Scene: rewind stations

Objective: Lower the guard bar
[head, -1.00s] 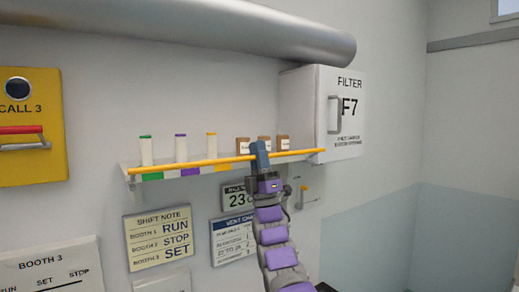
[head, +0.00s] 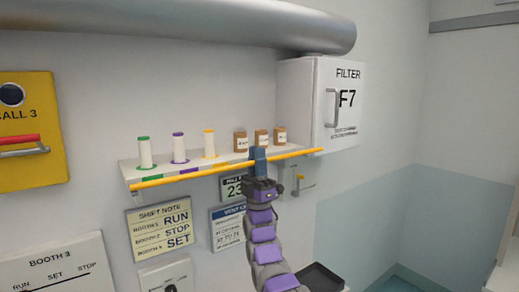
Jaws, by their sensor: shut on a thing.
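The guard bar (head: 215,169) is a long thin yellow bar along the front of a white wall shelf (head: 128,168). It runs from the shelf's left end to below the filter box on the right, a little higher at its right end in the picture. My gripper (head: 259,155) is shut on the bar right of its middle, with the blue-grey fingers around it. My arm comes up from below. The bar lies at about the level of the shelf's front edge. The fingers hide a short piece of the bar.
Green, purple and yellow spools (head: 179,148) and brown labelled bottles (head: 261,138) stand on the shelf. The filter box (head: 335,105) is right of it, and a large grey pipe (head: 200,25) runs above. Signs (head: 160,232) hang below. A dark tray (head: 322,277) is at lower right.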

